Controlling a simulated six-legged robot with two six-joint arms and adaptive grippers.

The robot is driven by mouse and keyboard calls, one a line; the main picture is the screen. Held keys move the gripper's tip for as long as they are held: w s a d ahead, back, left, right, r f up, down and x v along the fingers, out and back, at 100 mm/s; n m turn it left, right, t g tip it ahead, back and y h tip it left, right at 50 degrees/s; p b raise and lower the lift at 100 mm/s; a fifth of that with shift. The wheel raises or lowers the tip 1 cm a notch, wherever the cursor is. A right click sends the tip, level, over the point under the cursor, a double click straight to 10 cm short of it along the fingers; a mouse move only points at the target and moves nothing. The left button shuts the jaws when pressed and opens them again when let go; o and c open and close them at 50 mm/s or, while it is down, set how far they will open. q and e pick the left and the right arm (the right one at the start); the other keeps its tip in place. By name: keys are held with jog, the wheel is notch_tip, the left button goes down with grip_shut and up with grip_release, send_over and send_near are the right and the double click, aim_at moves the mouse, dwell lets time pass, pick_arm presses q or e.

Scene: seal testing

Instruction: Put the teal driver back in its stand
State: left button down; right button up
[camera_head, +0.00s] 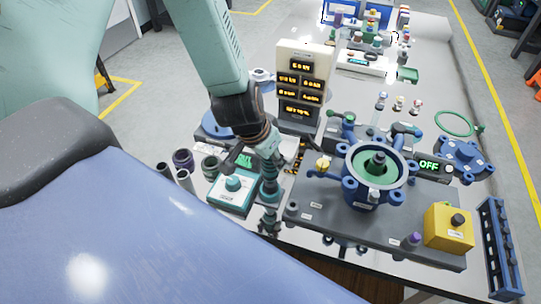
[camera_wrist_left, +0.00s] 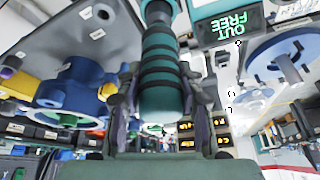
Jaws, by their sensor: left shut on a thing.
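My left gripper (camera_head: 266,148) is shut on the teal driver (camera_head: 269,190), which has dark bands and hangs roughly upright below the fingers. In the left wrist view the driver (camera_wrist_left: 160,85) lies between the two fingers of the gripper (camera_wrist_left: 160,112). A teal-topped white box (camera_head: 222,199) with a round knob is just left of the driver; a small green-lit display is behind it. In the left wrist view this display (camera_wrist_left: 238,25) reads "OUT FREE" upside down. I cannot tell for sure which part is the driver's stand. The driver's lower end overlaps the bench edge in the picture. My right gripper is out of view.
A blue clamp fixture (camera_head: 352,178) with a green centre stands on a grey plate right of the driver. A yellow button box (camera_head: 436,232) and a blue rack (camera_head: 490,225) are farther right. A display tower (camera_head: 290,60) rises behind; dark cups (camera_head: 183,159) stand left.

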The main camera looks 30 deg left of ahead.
pick_arm(q)
jog(key=shift+w+f, duration=0.2)
jog(key=shift+f, duration=0.1)
jog(key=shift+s+f+b, duration=0.15)
jog(key=shift+f+b, duration=0.15)
jog(key=shift+b, duration=0.05)
jog(key=shift+f+b, duration=0.45)
jog(key=shift+f, duration=0.25)
dwell(1.1)
dwell(0.4)
jog(key=c, duration=1.3)
grip_release()
jog(key=o, duration=0.5)
jog(key=shift+f, duration=0.1)
